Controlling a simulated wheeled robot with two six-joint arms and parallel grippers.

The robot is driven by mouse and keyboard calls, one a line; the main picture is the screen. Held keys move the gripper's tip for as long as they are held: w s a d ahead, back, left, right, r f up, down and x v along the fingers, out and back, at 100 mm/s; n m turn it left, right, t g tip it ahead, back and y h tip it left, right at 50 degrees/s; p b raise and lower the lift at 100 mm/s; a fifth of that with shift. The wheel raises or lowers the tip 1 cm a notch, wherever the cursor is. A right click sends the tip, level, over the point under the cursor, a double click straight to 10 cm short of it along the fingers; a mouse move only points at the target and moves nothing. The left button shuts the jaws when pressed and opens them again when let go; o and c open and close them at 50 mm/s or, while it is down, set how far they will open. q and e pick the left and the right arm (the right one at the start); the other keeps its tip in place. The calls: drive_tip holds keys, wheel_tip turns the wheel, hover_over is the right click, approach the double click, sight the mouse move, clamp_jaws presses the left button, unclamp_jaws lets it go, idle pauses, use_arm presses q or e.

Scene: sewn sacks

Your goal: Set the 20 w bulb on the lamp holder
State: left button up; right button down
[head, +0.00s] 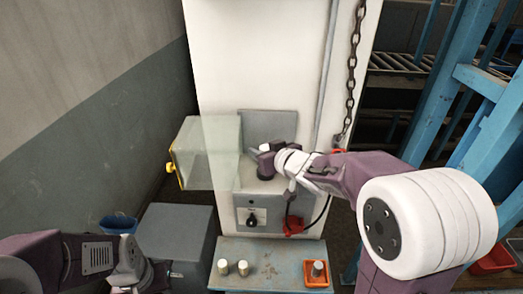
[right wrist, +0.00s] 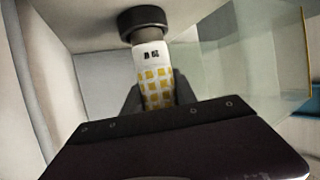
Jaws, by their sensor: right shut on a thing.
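My right gripper (head: 268,160) is over the grey test box, in front of the white column. In the right wrist view it is shut on a bulb (right wrist: 157,82), white with yellow squares and a small dark print on its collar. The bulb's collar end is at a round black lamp holder (right wrist: 142,20), lined up with it or nearly so. I cannot tell whether it is seated inside. The holder also shows in the head view, dark below the gripper (head: 265,177). My left gripper (head: 148,277) is low at the left; its fingers are unclear.
A clear guard (head: 205,150) with a yellow knob stands open left of the box. The box front has a black knob (head: 252,219) and a red part (head: 293,225). Below, a bench (head: 265,255) bears two pale cylinders (head: 233,267) and an orange tray (head: 326,281) with another.

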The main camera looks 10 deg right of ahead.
drive_tip(key=shift+w, duration=0.15)
drive_tip(key=shift+f, duration=0.1)
idle(0.5)
drive_tip(key=shift+f+b, duration=0.45)
drive_tip(key=shift+f, duration=0.15)
drive_tip(key=c, duration=1.3)
unclamp_jaws()
drive_tip(key=shift+r, duration=0.1)
drive_tip(key=shift+o, duration=0.2)
